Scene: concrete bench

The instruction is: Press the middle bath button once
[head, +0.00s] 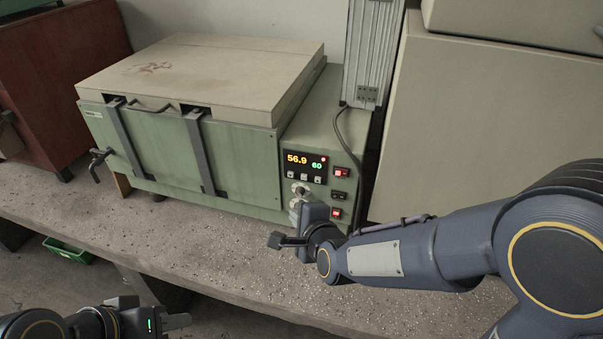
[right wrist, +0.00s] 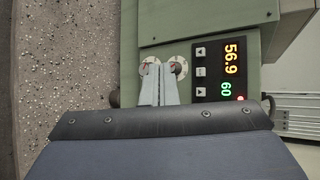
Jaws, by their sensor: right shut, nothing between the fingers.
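The green bath (head: 190,160) stands on the bench with its control panel at the right end. The panel display (head: 304,162) reads 56.9 and 60, with a row of three small buttons beneath it. The middle button (head: 304,177) is uncovered; in the right wrist view the middle button (right wrist: 201,71) lies right of my fingers. My right gripper (right wrist: 159,67) is shut and empty, its tips over the area of two round knobs, to the side of the buttons. Whether it touches the panel I cannot tell. My left gripper (head: 178,321) is low at the left, away from the bath; its jaw opening is unclear.
Red lit switches (head: 341,173) and a black socket (head: 339,196) sit right of the display. A cable (head: 350,150) hangs beside the panel. A large beige cabinet (head: 490,120) stands at the right. The bench top (head: 180,230) before the bath is clear.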

